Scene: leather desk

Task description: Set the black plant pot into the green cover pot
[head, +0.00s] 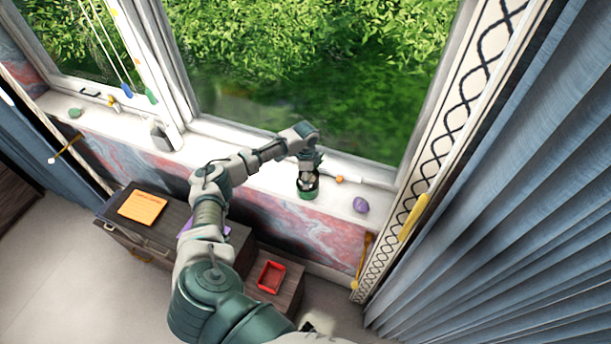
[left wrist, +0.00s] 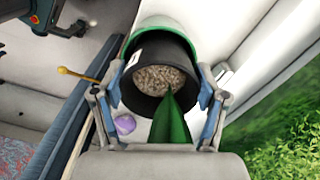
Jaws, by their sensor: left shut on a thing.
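The black plant pot (left wrist: 136,98), filled with pale pebbles and bearing a pointed green leaf (left wrist: 172,122), is between the fingers of my left gripper (left wrist: 161,104), which is shut on it. The green cover pot (left wrist: 148,25) shows as a curved rim and wall just beyond the black pot, around its far side. In the head view my left gripper (head: 308,176) points down over the windowsill, with the green cover pot (head: 305,195) directly below it. The black pot is at least lined up with the cover pot; how deep it sits inside is hidden.
The white windowsill (head: 258,178) is narrow, with the window glass close behind. A purple stone (head: 360,205) and a small orange thing (head: 339,179) lie to the right of the pots. Below stand a wooden cabinet with an orange pad (head: 143,208) and a red tray (head: 270,277).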

